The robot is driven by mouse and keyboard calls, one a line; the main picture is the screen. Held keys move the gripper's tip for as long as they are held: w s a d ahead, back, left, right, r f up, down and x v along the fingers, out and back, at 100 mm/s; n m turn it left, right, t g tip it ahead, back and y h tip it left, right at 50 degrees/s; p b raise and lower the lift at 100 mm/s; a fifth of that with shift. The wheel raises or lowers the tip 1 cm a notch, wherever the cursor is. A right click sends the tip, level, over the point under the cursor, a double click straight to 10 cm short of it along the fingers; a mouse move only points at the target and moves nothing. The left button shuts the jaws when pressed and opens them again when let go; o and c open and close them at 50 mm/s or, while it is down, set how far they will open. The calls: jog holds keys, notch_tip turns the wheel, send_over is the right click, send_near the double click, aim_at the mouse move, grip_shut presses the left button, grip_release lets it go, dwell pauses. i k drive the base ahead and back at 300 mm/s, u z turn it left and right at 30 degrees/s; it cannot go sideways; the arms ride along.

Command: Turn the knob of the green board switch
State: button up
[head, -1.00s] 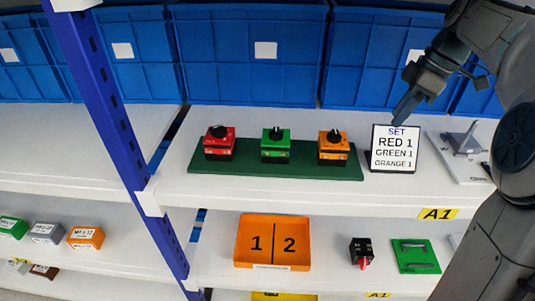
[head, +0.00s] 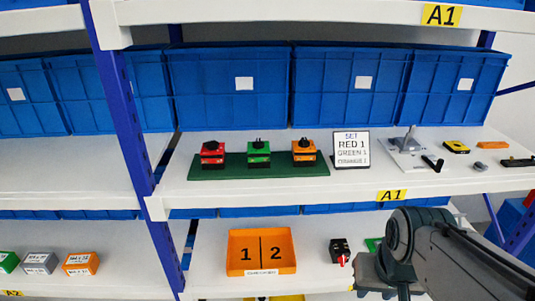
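The green switch (head: 258,151) is a small green box with a black knob on top. It stands in the middle of a dark green board (head: 237,169) on the A1 shelf. A red switch (head: 213,150) is to its left and an orange switch (head: 304,149) to its right. The knob's exact pointing direction is too small to read. A sign (head: 351,150) right of the board reads SET, RED 1, GREEN 1, ORANGE 1. My arm shows at the lower right, low in front of the shelf below and away from the switches. My gripper's fingers cannot be made out.
Blue bins (head: 230,86) stand behind the switches. A grey stand (head: 406,142), a yellow device (head: 456,146) and small parts lie to the right. The lower shelf holds an orange tray (head: 282,263) marked 1 and 2. A blue post (head: 128,140) stands left of the board.

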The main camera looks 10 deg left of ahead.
aim_at(259, 145)
jog(key=k, duration=1.05)
jog(key=u, duration=0.7)
jog(key=i, duration=1.55)
jog(key=z, duration=0.3)
